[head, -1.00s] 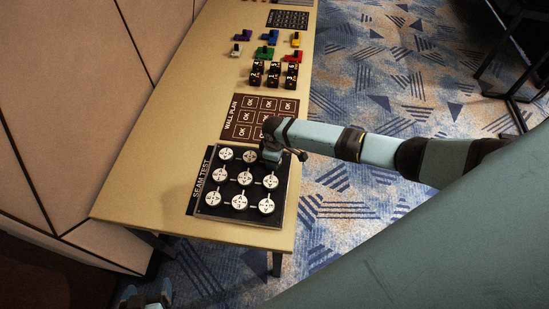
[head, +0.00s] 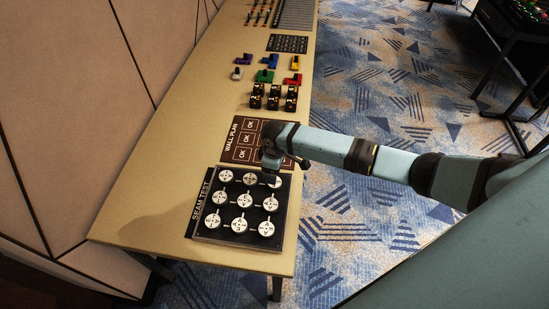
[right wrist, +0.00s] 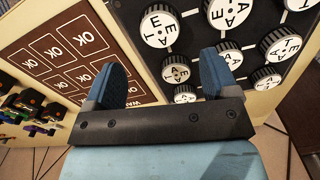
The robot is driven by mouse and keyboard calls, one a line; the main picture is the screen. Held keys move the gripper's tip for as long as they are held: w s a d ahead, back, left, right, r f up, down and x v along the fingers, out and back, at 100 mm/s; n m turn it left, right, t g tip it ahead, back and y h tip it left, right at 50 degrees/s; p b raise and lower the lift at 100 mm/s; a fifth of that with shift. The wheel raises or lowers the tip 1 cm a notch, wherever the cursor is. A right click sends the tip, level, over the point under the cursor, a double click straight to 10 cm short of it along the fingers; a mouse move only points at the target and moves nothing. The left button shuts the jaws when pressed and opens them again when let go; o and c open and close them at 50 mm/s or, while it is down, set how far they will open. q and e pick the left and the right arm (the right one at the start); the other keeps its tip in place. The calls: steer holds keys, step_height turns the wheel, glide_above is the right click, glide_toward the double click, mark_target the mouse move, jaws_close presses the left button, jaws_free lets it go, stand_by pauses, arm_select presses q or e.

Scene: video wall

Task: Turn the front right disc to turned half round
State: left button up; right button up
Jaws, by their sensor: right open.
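The black SEAM TEST board (head: 285,235) lies near the table's close end, with rows of round white lettered discs. The disc at the board's near right corner (head: 266,229) is uncovered in the head view. My right gripper (head: 271,178) hangs over the board's far right corner and partly hides the disc there (head: 277,183). In the right wrist view my right gripper (right wrist: 165,75) is open, its two blue fingers apart with nothing clearly held. Small discs (right wrist: 176,70) show between and beyond the fingers. Whether a finger touches a disc cannot be told. My left gripper is out of view.
A brown WALL PLAN panel with OK tiles (head: 243,139) lies just beyond the board. Black numbered blocks (head: 273,98) and coloured pieces (head: 264,76) stand farther along the table (head: 150,190). A wall panel borders its left side; patterned carpet lies right.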

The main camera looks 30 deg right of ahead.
step_height(320, 180, up, 6)
steer(key=shift+r, duration=0.15)
stand_by(0.5)
steer(key=s+a+f+m+t+y, duration=0.2)
steer(key=s+a+f+t+y, duration=0.4)
steer(key=s+a, duration=0.55)
steer(key=s+d+m+t+h, duration=0.1)
steer(key=s+d+m+t, duration=0.1)
steer(key=s, duration=0.4)
steer(key=s+d+r+m+t+h, duration=0.1)
steer(key=s+t, duration=0.2)
steer(key=s, duration=0.3)
steer(key=shift+s+d+r+m+h, duration=0.2)
steer(key=shift+d+r+m+h, duration=0.1)
steer(key=shift+d+m+h, duration=0.1)
